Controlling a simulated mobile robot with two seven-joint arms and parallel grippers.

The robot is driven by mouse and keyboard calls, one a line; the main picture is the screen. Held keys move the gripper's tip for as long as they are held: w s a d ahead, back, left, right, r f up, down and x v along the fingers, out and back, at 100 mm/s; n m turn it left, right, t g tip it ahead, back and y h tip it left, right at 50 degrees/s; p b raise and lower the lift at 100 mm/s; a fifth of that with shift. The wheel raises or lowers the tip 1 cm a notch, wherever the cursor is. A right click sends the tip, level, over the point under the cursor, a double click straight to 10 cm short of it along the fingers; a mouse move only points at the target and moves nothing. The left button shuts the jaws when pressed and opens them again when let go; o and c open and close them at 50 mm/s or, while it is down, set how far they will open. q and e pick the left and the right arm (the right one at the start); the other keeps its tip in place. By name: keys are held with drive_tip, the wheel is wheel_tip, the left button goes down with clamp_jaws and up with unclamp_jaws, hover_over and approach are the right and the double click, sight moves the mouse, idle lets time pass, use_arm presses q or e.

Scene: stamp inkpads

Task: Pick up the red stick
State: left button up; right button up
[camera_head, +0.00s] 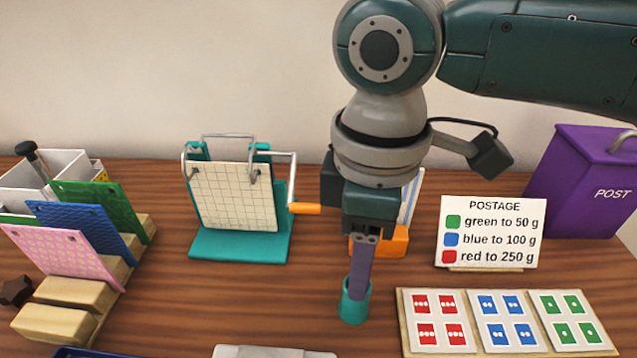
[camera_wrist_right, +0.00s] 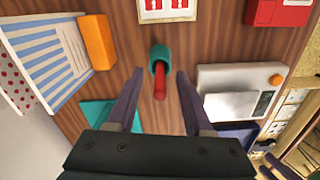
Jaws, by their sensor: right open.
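The red stick (camera_wrist_right: 160,86) stands in a small teal cup (camera_wrist_right: 160,56) in the right wrist view. In the head view the same teal cup (camera_head: 354,305) is on the table below my right gripper (camera_head: 362,272), and the stick is hidden behind the fingers. In the right wrist view my right gripper (camera_wrist_right: 160,74) is open, with one finger on each side of the stick and visible gaps to it. My left gripper is not in view.
A teal stand with a paper pad (camera_head: 233,197) and an orange-handled crank is left of the gripper. A postage sign (camera_head: 490,232), stamp sheets (camera_head: 432,345) and a purple post box (camera_head: 580,185) are on the right. A grey scale (camera_wrist_right: 235,78) is near the cup.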

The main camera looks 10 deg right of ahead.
drive_tip(key=shift+c, duration=0.4)
clamp_jaws()
drive_tip(key=shift+r, duration=0.2)
wheel_tip(320, 180, up, 20)
drive_tip(key=p, duration=0.4)
drive_tip(key=shift+f, duration=0.15)
